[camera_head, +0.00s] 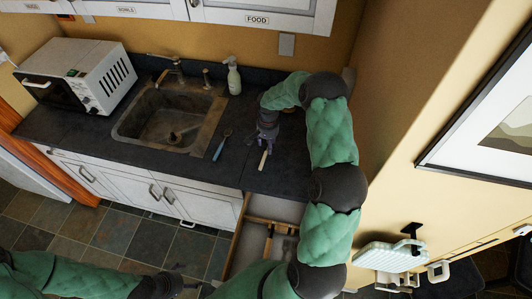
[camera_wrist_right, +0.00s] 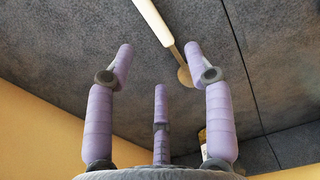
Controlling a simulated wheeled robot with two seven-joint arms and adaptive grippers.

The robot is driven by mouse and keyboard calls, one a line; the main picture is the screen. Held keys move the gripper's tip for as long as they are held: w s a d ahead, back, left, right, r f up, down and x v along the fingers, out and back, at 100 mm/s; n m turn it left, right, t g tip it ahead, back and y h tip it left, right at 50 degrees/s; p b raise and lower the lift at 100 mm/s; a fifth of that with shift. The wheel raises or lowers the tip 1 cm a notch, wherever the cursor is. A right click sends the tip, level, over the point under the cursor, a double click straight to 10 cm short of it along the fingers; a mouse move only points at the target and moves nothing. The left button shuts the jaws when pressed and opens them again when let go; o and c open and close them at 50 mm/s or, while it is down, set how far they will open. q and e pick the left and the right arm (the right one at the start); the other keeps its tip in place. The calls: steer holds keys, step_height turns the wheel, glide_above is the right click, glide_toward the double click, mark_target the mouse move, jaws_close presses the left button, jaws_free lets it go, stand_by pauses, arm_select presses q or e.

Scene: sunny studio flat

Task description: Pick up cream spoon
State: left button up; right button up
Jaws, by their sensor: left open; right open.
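The cream spoon (camera_head: 263,161) lies on the dark countertop near its front edge, just below my right gripper (camera_head: 266,141). In the right wrist view the spoon's cream handle (camera_wrist_right: 153,20) comes in from the top and its tan end (camera_wrist_right: 184,75) lies near the right fingertip. My right gripper (camera_wrist_right: 158,65) is open and empty, its fingers spread above the counter around the spoon's near part, not closed on it. My left gripper (camera_head: 182,284) is open at the lower left, low over the floor and away from the counter.
The sink (camera_head: 120,130), a white microwave (camera_head: 95,65) and a soap bottle (camera_head: 233,78) stand further left and back. An open drawer (camera_head: 245,255) juts out below the counter, near my right arm.

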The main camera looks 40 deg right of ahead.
mark_target(266, 154)
steer(key=f, duration=0.4)
steer(key=shift+s+a, duration=0.1)
steer(key=shift+a, duration=0.3)
steer(key=shift+f, duration=0.65)
jaws_close()
